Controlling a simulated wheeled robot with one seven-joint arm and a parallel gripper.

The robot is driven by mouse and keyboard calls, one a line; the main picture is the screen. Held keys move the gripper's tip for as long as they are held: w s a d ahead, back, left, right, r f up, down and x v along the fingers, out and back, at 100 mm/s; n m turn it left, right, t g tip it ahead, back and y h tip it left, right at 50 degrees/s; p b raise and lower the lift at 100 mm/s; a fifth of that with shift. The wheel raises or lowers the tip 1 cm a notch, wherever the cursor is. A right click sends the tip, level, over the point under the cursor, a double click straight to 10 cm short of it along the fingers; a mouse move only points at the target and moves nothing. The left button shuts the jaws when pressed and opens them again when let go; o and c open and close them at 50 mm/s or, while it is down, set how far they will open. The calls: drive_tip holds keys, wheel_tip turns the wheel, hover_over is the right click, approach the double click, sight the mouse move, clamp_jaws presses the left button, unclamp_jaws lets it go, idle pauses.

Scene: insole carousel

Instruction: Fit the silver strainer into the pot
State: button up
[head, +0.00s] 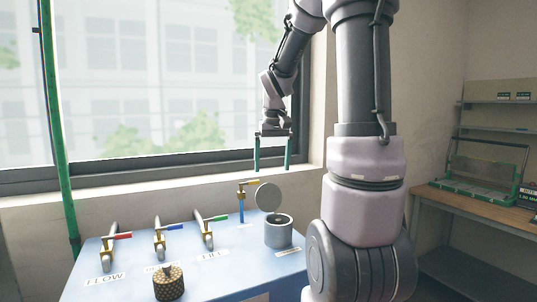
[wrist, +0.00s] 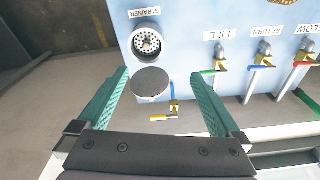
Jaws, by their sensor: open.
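The grey pot (head: 278,234) stands on the right of the pale blue bench, its round lid (head: 268,197) swung up. In the wrist view the pot (wrist: 135,33) sits beside a "STRAINER" label, and its dark opening shows a dotted, perforated-looking inside. A brass-coloured knurled or mesh cylinder (head: 169,284) stands at the front of the bench. My gripper (head: 272,167) is open and empty, high above the pot, its teal fingers pointing down. It also shows in the wrist view (wrist: 160,73).
Red, blue and green lever valves (head: 160,240) line the bench's left and middle. A brass tap with a yellow lever (head: 246,187) stands close beside the lid. A window sill lies behind. A wooden workbench (head: 475,205) with a green-framed rack stands at right.

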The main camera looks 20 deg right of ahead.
drive_tip(key=s+a+r+m+t+y, duration=0.1)
drive_tip(key=s+a+r, duration=0.3)
drive_tip(key=s, duration=0.4)
drive_tip(key=s+a+r+m+t+y, duration=0.1)
drive_tip(key=s+a+r+t, duration=0.2)
drive_tip(key=s, duration=0.5)
drive_tip(key=shift+a+r+t, duration=0.4)
drive_tip(key=shift+a+t, duration=0.4)
drive_tip(key=shift+a, duration=0.45)
